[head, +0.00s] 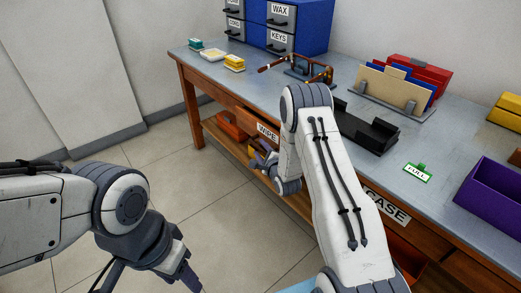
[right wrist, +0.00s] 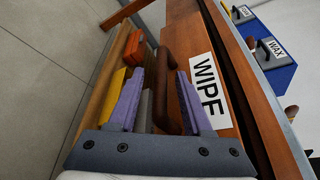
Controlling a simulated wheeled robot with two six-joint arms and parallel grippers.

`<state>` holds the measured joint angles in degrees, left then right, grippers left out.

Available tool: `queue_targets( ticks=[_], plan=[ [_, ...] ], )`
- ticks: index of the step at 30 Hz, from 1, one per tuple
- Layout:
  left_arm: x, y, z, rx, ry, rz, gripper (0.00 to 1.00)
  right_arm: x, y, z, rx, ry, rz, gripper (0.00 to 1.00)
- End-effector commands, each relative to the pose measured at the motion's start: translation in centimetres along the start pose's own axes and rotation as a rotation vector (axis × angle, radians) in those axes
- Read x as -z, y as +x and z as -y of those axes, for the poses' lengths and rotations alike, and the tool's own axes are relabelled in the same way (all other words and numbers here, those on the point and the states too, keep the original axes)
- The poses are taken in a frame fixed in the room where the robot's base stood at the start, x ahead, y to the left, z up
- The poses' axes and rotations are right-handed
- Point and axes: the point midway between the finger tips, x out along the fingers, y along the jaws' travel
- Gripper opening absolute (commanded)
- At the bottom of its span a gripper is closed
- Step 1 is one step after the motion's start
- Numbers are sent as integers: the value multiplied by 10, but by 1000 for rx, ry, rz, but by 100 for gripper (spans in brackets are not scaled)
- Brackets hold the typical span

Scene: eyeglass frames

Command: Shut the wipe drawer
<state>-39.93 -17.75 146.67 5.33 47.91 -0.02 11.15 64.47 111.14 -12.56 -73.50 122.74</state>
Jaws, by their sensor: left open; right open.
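The wipe drawer (head: 242,114) is a wooden drawer under the table's front edge, with a white WIPE label (head: 267,131). Its front also shows in the right wrist view (right wrist: 223,139), with a brown handle (right wrist: 168,62) standing off it. My right gripper (head: 262,160) is at the drawer front, just below the label. In the right wrist view its two fingers (right wrist: 158,100) are apart, with the handle between them; I cannot tell if they touch it. How far the drawer stands out is unclear. My left gripper (head: 150,277) is open and empty at the lower left, away from the table.
A lower shelf (head: 214,128) holds an orange item (head: 232,124). On the table (head: 265,88) are eyeglasses (head: 300,68), a black tray (head: 368,132), a blue cabinet (head: 311,28) and a purple bin (head: 492,190). A CASE drawer (head: 386,206) lies right of my right arm. The floor at left is clear.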

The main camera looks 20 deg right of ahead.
Motion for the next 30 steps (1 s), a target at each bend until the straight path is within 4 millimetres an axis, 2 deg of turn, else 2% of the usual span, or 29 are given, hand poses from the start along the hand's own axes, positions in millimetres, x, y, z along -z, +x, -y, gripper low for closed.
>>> queue_targets(
  ticks=[4,12,13,15,17,30],
  plan=[
    [0,2,0,0,0,0,50,1,10,0,0,0,-2,50],
    [0,2,0,0,0,0,50,2,11,1,1,0,-4,50],
    [0,2,0,0,0,0,50,2,11,1,1,0,-4,46],
    [0,2,0,0,0,0,50,3,11,1,1,0,-4,19],
    [0,2,0,0,0,0,50,3,11,1,1,0,-4,0],
    [0,2,0,0,0,0,50,3,11,1,1,0,-4,0]
  ],
)
